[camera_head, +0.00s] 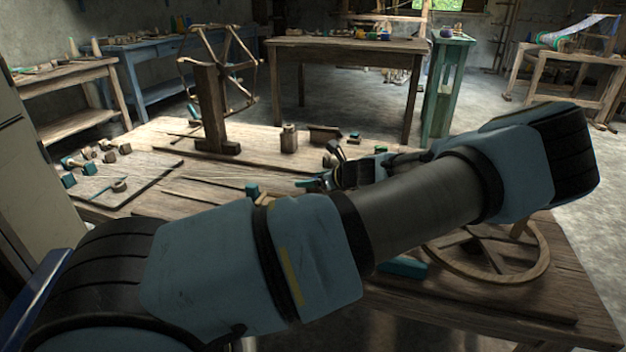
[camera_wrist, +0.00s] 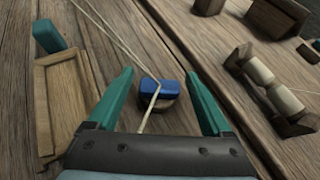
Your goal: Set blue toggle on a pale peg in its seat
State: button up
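The blue toggle (camera_wrist: 168,88) shows in the wrist view, low over a round wooden piece (camera_wrist: 166,104) on the table. A pale cord (camera_wrist: 119,42) runs down from the upper left and bends over the toggle. My gripper (camera_wrist: 158,73) is open, with one teal finger on each side of the toggle and a visible gap to each. No upright pale peg can be made out; whether the round piece is the seat I cannot tell. In the head view my gripper (camera_head: 314,184) is low over the worktable, partly hidden by my arm, and the toggle is not visible.
In the wrist view a shallow wooden tray (camera_wrist: 43,106) and a teal block (camera_wrist: 48,37) lie left, and a rack with pale rollers (camera_wrist: 245,55) lies right. In the head view a wooden wheel (camera_head: 535,262) lies right, and a reel stand (camera_head: 210,108) stands behind.

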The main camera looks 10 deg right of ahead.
jog(key=shift+o, duration=0.3)
jog(key=shift+s+r, duration=0.1)
jog(key=p+v, duration=0.1)
jog(key=v, duration=0.9)
jog(key=shift+s+d, duration=0.2)
jog(key=shift+s, duration=0.05)
jog(key=shift+s, duration=0.1)
